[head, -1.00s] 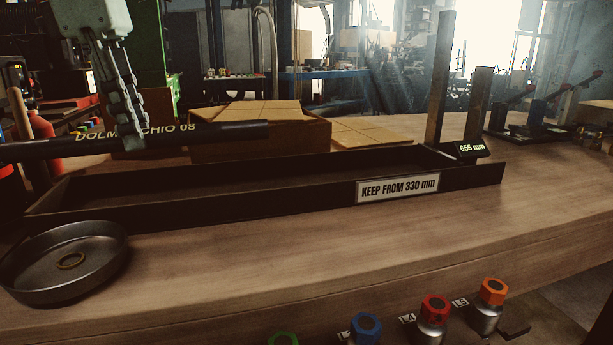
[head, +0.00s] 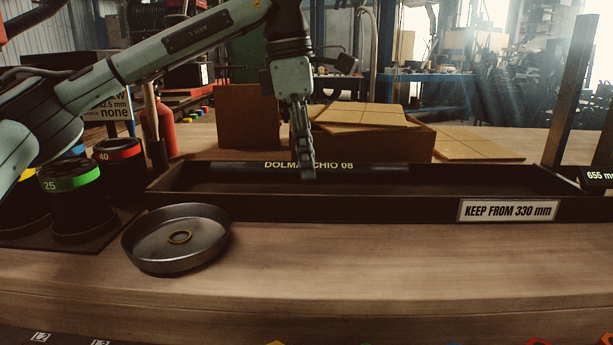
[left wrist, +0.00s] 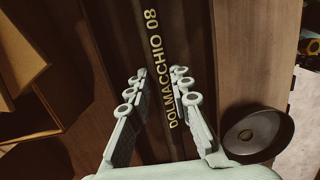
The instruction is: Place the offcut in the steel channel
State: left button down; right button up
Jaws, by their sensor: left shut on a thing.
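The offcut is a black hose piece (head: 372,171) with yellow lettering "DOLMACCHIO 08". My left gripper (head: 306,172) is shut on it near its middle, from above. The steel channel (head: 380,208) is a long dark open tray labelled "KEEP FROM 330 mm". In the head view the hose lies level along the channel's back side, within its length, toward its left part. I cannot tell whether it touches the channel floor. In the left wrist view the hose (left wrist: 152,50) runs between the two fingers (left wrist: 158,92). My right gripper is not in view.
A round metal pan (head: 176,240) with a brass ring (head: 180,237) stands in front of the channel's left end. Cans with green (head: 70,175) and red (head: 117,150) bands stand at left. A cardboard box (head: 385,140) is behind the channel.

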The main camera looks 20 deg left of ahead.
pick_arm(q)
notch_tip(320, 180, down, 3)
jog(key=shift+a+f, duration=0.1)
jog(key=shift+f, duration=0.1)
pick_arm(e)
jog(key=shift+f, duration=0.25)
pick_arm(q)
jog(key=shift+f, duration=0.15)
jog(key=c, duration=1.4)
grip_release()
jog(key=shift+o, duration=0.2)
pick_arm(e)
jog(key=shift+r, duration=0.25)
